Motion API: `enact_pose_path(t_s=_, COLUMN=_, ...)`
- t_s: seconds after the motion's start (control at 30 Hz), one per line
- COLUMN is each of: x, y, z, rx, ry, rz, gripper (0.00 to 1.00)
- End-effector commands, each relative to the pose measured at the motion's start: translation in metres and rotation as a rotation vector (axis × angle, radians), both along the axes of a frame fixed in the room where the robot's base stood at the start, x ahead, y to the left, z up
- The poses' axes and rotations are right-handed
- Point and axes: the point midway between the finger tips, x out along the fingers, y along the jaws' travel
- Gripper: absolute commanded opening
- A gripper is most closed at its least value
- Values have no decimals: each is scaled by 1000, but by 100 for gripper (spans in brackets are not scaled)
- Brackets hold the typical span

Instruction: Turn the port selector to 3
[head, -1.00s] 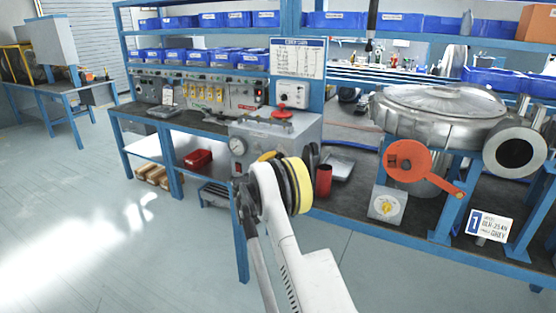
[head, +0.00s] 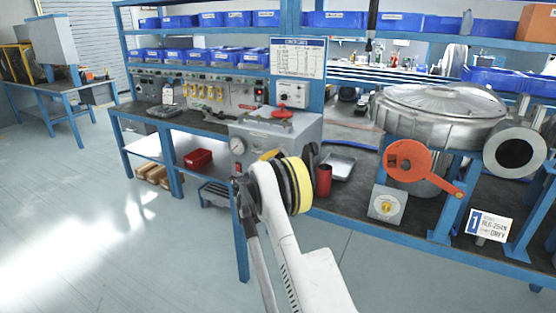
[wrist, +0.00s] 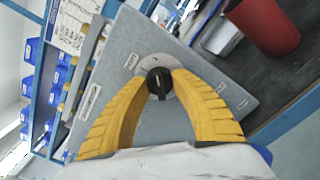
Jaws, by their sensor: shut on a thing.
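The port selector is a black round knob (wrist: 159,86) on a pale disc, set on the face of a grey box (wrist: 125,45) in the wrist view. My gripper (wrist: 160,78) has its two yellow fingers closed on the knob from both sides. Small labels sit around the disc; their print is too small to read, so I cannot tell the selected port. In the head view the grey box (head: 290,130) stands at the bench end, and my arm hides the knob. Only a bit of a yellow finger (head: 269,155) shows there.
A pressure gauge (head: 237,146) and a red handle (head: 282,112) are on the grey box. A red cup (head: 324,181) stands right of my arm. A metal blower with a round orange-red part (head: 408,160) fills the right bench. The floor at left is clear.

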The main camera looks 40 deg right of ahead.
Motion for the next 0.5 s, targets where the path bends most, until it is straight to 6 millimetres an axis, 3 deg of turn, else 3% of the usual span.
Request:
enact_pose_path(t_s=0.13, x=1, y=0, z=0, rx=-1, ry=0, rz=2, gripper=0)
enact_pose_path(t_s=0.17, x=1, y=0, z=0, rx=0, ry=0, rz=3, gripper=38)
enact_pose_path(t_s=0.2, x=1, y=0, z=0, rx=0, ry=0, rz=3, gripper=50)
enact_pose_path(t_s=0.23, x=1, y=0, z=0, rx=-1, ry=0, rz=2, gripper=55)
enact_pose_path(t_s=0.5, x=0, y=1, z=0, rx=0, ry=1, rz=1, gripper=55)
